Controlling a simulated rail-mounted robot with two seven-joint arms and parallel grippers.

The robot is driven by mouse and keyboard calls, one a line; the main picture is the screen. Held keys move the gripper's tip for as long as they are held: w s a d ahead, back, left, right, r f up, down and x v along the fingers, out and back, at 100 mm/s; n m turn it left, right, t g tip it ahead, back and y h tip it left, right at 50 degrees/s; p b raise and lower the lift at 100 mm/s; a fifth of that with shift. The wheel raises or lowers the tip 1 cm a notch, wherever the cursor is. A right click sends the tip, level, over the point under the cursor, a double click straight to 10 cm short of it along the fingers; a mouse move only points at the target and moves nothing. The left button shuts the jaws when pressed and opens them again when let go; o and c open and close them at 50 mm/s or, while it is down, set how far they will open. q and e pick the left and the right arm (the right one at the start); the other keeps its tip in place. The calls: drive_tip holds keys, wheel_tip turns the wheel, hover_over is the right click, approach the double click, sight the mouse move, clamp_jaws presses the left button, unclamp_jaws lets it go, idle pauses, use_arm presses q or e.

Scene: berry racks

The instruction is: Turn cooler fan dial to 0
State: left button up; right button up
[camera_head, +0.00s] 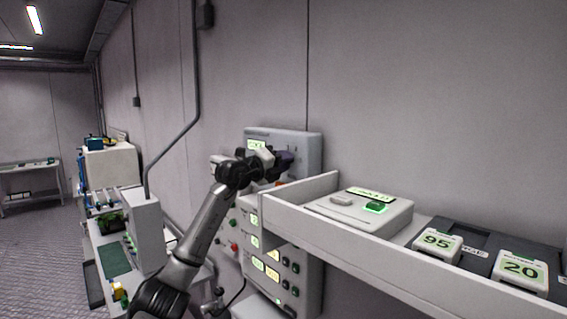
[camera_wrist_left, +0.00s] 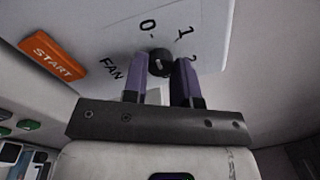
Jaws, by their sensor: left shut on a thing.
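The fan dial (camera_wrist_left: 161,62) is a small black knob on a pale panel, with the marks 0, 1 and 2 and the word FAN around it in the left wrist view. My left gripper (camera_wrist_left: 163,75) has its two purple fingers shut on the dial, one on each side. Which mark the dial points to is not clear. In the head view my left gripper (camera_head: 285,160) is at the front of the upper wall-mounted box (camera_head: 305,142), and it hides the dial there. My right gripper is not in view.
An orange START button (camera_wrist_left: 53,57) is on the same panel. A lower panel (camera_head: 283,262) has lit displays and black knobs.

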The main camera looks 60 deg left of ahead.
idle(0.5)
use_arm(q)
drive_tip(key=o, duration=0.9)
drive_tip(key=shift+s+d+f+b, duration=0.25)
drive_tip(key=shift+s+b, duration=1.05)
drive_tip(key=shift+s, duration=1)
drive_tip(key=shift+s+d+f+b, duration=0.1)
drive_tip(key=shift+s+d+b, duration=0.3)
drive_tip(key=shift+s+b, duration=1.35)
drive_tip(key=shift+s+d+f+b, duration=0.25)
drive_tip(key=shift+s+b, duration=0.55)
drive_tip(key=shift+s, duration=2)
drive_tip(key=shift+r, duration=0.1)
